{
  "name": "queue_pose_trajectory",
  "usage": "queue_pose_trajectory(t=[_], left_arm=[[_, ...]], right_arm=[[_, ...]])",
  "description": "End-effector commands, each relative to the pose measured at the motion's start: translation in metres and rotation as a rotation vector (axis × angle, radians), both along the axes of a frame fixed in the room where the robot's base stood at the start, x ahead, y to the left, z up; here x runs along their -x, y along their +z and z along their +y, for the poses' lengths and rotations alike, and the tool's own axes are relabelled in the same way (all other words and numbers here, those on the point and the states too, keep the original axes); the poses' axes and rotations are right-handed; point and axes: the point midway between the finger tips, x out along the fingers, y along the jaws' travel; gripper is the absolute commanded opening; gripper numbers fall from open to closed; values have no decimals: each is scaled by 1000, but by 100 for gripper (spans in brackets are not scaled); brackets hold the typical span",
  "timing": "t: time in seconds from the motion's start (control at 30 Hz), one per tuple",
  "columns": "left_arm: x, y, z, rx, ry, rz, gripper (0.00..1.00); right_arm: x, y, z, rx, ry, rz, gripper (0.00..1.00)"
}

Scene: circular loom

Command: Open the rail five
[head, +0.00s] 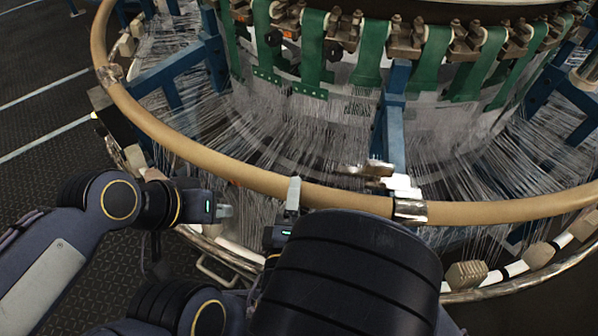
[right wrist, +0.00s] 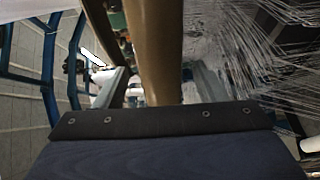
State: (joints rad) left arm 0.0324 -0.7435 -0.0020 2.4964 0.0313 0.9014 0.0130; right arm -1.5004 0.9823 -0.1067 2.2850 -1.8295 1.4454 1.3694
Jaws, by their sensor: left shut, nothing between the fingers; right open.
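The tan curved rail (head: 240,172) runs around the front of the circular loom, with a metal joint (head: 410,209) right of centre and another (head: 110,73) at the far left. No number shows on it. My right gripper (head: 287,212) is open at the rail, one finger standing up in front of it. In the right wrist view the rail (right wrist: 150,50) runs between the two fingers of this gripper (right wrist: 158,82); I cannot tell whether they touch it. My left gripper (head: 226,211) is shut and empty, left of the right one and on the near side of the rail.
Blue frame posts (head: 392,125) and stretched white threads (head: 290,140) lie behind the rail. Green straps (head: 372,52) hang at the top. A lower metal ring (head: 510,284) with blocks (head: 466,274) runs below the rail. Dark floor (head: 40,125) is free at left.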

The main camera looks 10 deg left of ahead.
Motion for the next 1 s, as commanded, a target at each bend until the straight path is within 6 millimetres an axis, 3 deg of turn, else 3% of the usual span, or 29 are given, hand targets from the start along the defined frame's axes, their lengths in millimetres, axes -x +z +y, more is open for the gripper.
queue_pose_trajectory(t=[0.1, 0.3, 0.67, 1.0], left_arm=[[0, 6, 0, 0, 0, 1, 0], [0, 10, 0, 0, 0, 1, 0], [0, 10, 0, 0, 0, 1, 0], [0, 10, 0, 0, 0, 1, 0]], right_arm=[[-22, 1, 2, 0, -6, 0, 65], [-44, 0, 5, -1, -4, 2, 65], [-49, -2, 5, 0, -3, 2, 63], [-49, -2, 5, -1, -3, 3, 19]])
